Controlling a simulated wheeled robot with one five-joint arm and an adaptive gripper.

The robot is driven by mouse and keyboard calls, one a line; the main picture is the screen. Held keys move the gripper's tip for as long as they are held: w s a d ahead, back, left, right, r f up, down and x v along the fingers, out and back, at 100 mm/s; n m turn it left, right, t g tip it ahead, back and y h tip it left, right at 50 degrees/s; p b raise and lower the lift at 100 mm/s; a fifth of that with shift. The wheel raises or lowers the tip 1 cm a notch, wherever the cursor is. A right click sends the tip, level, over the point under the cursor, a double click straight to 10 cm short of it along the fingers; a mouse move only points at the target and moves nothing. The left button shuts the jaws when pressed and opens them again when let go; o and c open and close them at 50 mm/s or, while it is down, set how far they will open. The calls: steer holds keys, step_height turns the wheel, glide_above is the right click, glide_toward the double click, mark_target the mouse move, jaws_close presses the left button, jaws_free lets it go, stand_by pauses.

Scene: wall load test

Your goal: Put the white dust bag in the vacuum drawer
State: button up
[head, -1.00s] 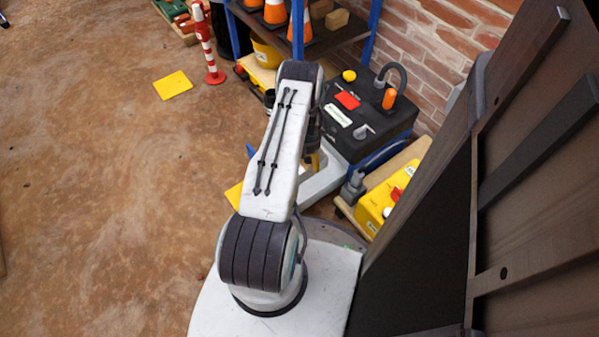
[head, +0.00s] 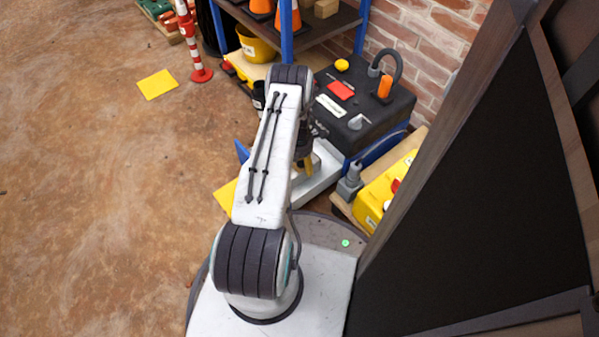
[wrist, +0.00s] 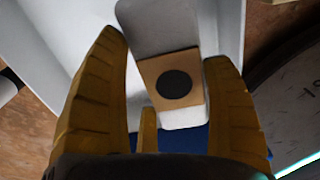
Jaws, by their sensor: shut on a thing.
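The white dust bag (wrist: 170,25), with a tan card collar (wrist: 153,68) and a dark round spot, is between the yellow fingers of my gripper (wrist: 165,50) in the wrist view. My gripper is shut on it. The pale vacuum drawer (wrist: 50,25) shows around and behind the bag; I cannot tell whether they touch. In the head view the drawer (head: 325,172) sticks out low in front of the black-topped vacuum (head: 350,128). My gripper (head: 308,165) points down over the drawer, partly hidden by my arm. The bag cannot be made out there.
A yellow case (head: 375,200) stands right of the drawer. A dark wood-framed panel (head: 480,190) fills the right side, close to my base. A blue-post shelf (head: 335,32) and brick wall (head: 425,45) are behind. The floor at left is mostly clear, with a yellow sheet (head: 158,84).

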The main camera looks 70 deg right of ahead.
mark_target(300, 169)
steer(key=shift+f, duration=0.1)
steer(key=shift+f+b, duration=0.9)
steer(key=shift+b, duration=0.3)
step_height(300, 169, down, 2)
steer(key=shift+f+b, duration=0.1)
steer(key=shift+b, duration=0.4)
steer(key=o, duration=1.2)
steer(key=shift+c, duration=0.2)
